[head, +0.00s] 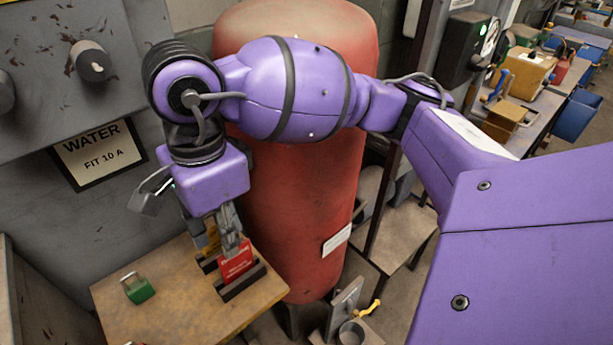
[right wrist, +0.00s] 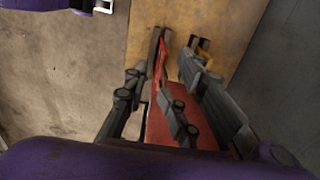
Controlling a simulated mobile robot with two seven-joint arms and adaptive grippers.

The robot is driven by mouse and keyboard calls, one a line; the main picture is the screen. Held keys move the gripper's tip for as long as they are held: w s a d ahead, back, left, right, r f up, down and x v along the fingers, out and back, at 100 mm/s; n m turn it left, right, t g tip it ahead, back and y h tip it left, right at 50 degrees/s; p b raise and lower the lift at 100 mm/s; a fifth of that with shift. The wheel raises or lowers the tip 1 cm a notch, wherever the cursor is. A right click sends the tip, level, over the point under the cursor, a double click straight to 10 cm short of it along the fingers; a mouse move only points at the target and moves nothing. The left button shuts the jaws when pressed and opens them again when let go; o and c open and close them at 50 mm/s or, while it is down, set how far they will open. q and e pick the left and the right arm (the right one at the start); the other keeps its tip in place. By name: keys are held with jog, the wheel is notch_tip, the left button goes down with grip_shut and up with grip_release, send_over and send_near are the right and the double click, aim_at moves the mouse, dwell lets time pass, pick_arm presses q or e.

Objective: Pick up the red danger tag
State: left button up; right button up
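The red danger tag (head: 237,262) stands upright in a dark slotted holder (head: 241,282) on a small wooden table (head: 185,308). My right gripper (head: 228,240) points down from above, with its fingers at the tag's upper part. In the right wrist view the red tag (right wrist: 163,113) lies between the two dark fingers (right wrist: 172,75). The fingers stand apart, and a gap shows beside the right one, so the gripper looks open around the tag. The fingers partly hide the tag. My left gripper is in neither view.
A yellow tag (head: 211,239) stands in another holder just behind the red one. A green padlock (head: 138,289) lies on the table's left part. A large red tank (head: 300,215) stands close to the table's right side. A grey cabinet (head: 60,215) is behind.

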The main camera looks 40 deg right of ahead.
aim_at(237, 267)
jog(key=shift+w+d+f, duration=0.4)
jog(key=shift+f, duration=0.05)
jog(key=shift+s+r, duration=0.15)
jog(key=shift+s, duration=0.15)
notch_tip(237, 267, down, 2)
jog(key=shift+s+f, duration=0.1)
jog(key=shift+s, duration=0.05)
jog(key=f, duration=0.4)
jog(key=shift+s+a+f, duration=0.1)
jog(key=shift+s+f, duration=0.15)
jog(key=shift+w+f, duration=0.1)
jog(key=shift+f, duration=0.45)
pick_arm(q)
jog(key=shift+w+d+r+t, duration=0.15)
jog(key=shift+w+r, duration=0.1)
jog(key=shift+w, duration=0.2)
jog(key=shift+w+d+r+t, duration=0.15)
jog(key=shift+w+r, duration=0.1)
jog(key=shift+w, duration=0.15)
pick_arm(e)
grip_shut()
